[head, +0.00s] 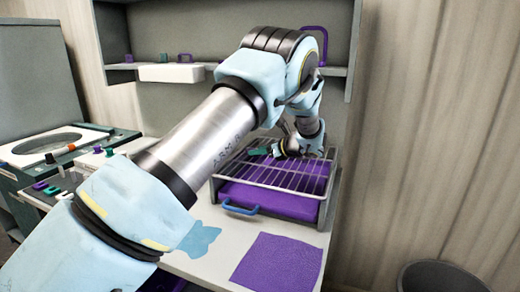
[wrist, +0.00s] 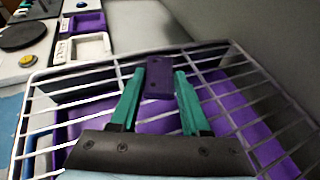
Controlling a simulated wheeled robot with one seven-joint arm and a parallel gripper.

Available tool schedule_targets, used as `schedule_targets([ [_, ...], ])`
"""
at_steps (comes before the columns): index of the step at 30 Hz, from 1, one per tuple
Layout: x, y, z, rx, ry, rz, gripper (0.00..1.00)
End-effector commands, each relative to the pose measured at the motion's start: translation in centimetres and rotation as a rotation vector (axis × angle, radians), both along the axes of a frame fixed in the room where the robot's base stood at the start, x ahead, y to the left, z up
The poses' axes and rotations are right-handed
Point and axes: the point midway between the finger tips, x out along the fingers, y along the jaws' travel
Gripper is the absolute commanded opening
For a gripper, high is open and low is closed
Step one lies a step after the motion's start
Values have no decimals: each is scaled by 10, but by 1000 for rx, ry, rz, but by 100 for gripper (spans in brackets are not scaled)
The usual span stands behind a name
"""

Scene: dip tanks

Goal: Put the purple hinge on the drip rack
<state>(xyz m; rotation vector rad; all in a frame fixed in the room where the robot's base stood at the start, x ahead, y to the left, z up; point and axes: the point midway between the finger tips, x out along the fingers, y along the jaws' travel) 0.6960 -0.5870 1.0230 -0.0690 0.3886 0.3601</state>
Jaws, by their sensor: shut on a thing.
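The purple hinge (wrist: 158,80) is a small dark purple plate with holes, held between the green fingertips of my gripper (wrist: 159,76) in the wrist view. The drip rack is a wire grid over a purple tray, and its far rim (wrist: 110,64) runs behind the hinge. The hinge is over the rack's far part; I cannot tell whether it touches the wires. In the head view my gripper (head: 259,152) reaches low over the back of the rack (head: 270,186), and I cannot make out the hinge there.
A blue handle (head: 240,209) is at the tray's front. A purple cloth (head: 277,262) and a blue cloth (head: 200,239) lie on the counter. A shelf (head: 210,72) with a white box (head: 171,73) is behind. A tank (head: 45,143) stands left, a dark bin (head: 437,276) right.

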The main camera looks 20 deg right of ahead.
Motion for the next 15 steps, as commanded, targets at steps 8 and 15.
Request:
schedule_targets([
  [8,0,0,-3,-2,-2,0,0],
  [15,0,0,-5,-2,-1,0,60],
])
